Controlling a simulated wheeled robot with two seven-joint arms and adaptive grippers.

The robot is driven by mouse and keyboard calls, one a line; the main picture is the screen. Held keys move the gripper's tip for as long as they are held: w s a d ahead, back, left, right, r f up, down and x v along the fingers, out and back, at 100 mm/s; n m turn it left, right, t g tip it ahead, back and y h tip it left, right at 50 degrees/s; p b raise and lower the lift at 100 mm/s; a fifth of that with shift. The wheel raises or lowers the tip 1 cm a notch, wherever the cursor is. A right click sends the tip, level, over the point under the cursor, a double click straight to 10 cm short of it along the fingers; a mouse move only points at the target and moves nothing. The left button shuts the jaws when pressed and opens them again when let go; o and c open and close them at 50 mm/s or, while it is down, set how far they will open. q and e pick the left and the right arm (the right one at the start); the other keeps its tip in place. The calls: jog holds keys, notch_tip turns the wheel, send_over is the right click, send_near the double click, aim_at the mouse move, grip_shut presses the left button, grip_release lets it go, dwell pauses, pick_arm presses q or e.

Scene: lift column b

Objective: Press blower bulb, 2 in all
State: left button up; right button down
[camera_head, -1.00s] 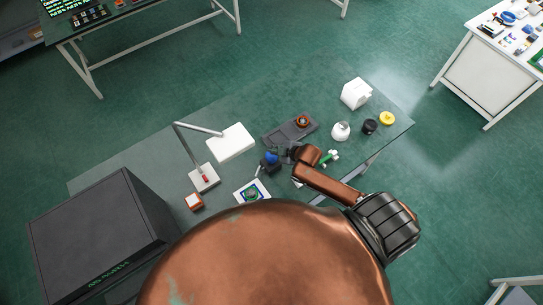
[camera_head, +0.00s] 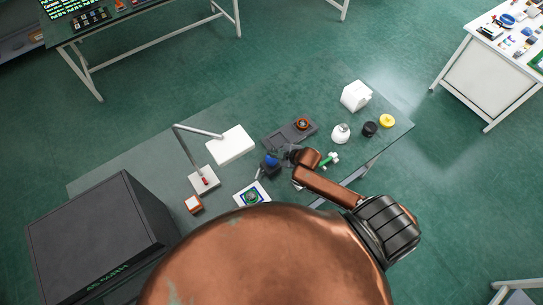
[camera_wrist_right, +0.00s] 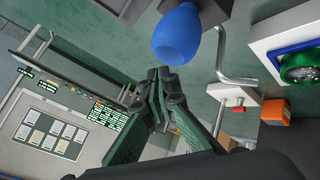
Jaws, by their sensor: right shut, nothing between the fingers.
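The blue blower bulb (camera_head: 270,160) sits in a dark holder near the middle of the table in the head view. In the right wrist view my right gripper (camera_wrist_right: 160,84) is shut and empty. Its fingertips are close to the bulb, with a small gap visible in the picture. My left gripper is not in view.
A dark tray with a copper-coloured part (camera_head: 302,124) lies behind the gripper. A white bottle (camera_head: 341,133), black jar (camera_head: 370,129) and yellow piece (camera_head: 387,121) stand right.

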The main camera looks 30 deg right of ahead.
jog(key=shift+f, duration=0.15)
dwell(0.4)
jog(key=shift+f, duration=0.25)
jog(key=shift+f+b, duration=0.4)
jog(key=shift+f, duration=0.45)
dwell(0.9)
jog(key=shift+r, duration=0.15)
jog(key=shift+r+p, duration=1.1)
jog(key=shift+p, duration=0.15)
jog(key=shift+r, duration=0.1)
notch_tip(320, 180, up, 5)
jog(key=p, duration=0.5)
dwell(0.5)
